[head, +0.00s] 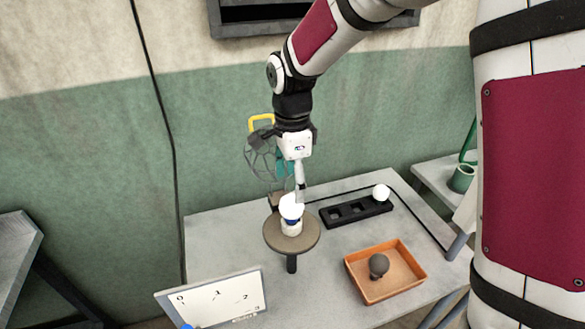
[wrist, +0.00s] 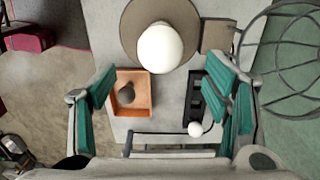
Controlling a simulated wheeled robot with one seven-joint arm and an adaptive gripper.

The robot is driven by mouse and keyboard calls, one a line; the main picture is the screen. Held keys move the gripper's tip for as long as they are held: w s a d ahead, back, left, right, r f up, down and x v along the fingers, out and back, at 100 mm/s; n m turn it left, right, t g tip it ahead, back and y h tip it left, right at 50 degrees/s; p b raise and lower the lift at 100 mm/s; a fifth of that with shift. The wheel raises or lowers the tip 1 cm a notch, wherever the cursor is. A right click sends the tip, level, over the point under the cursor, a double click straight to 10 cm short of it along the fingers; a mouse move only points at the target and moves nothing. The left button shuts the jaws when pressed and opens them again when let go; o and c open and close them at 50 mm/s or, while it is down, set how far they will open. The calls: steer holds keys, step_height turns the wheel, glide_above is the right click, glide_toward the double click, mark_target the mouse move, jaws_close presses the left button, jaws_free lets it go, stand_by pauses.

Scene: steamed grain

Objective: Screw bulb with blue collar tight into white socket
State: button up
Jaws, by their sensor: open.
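The bulb with a blue collar (head: 291,206) stands upright at the white socket (head: 291,230), its blue band just above the socket. How deep it is seated I cannot tell. The socket sits on a round brown stand (head: 309,237). In the wrist view the white bulb (wrist: 160,48) shows from above and hides collar and socket. My gripper (head: 293,182) is open, pointing down just above and behind the bulb. In the wrist view its teal-padded fingers (wrist: 164,72) are wide apart, with the bulb beyond their tips, touching neither.
An orange tray (head: 352,274) at the right front holds a dark grey bulb (head: 378,265). A black rack (head: 345,213) behind it carries another white bulb (head: 381,192) at its right end. A wire cage (wrist: 296,45) stands close beside the stand. A numbered board (head: 215,299) is at front left.

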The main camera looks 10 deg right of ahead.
mark_target(292, 197)
step_height(292, 197, down, 8)
steer(key=shift+f+b, duration=0.1)
steer(key=shift+b, duration=0.65)
steer(key=n, duration=0.7)
steer(key=n+p, duration=0.1)
steer(key=n, duration=0.6)
steer(key=shift+c, duration=0.2)
